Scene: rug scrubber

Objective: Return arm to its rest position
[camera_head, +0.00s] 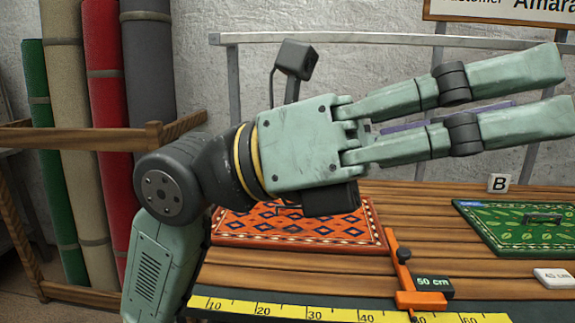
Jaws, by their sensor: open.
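My gripper (556,92) is large in the camera_head view, raised above the wooden table and pointing right. Its two pale green fingers are spread apart, with nothing between them that I can see it holding. My wrist and arm come up from the lower left and hide part of the table and the back rail.
An orange patterned rug (290,232) and a green rug (520,225) with a handle lie on the table (430,195). An orange slide (402,265) stands by the yellow ruler (280,310) at the front. Rolled rugs (105,110) stand in a wooden rack (70,137) at left.

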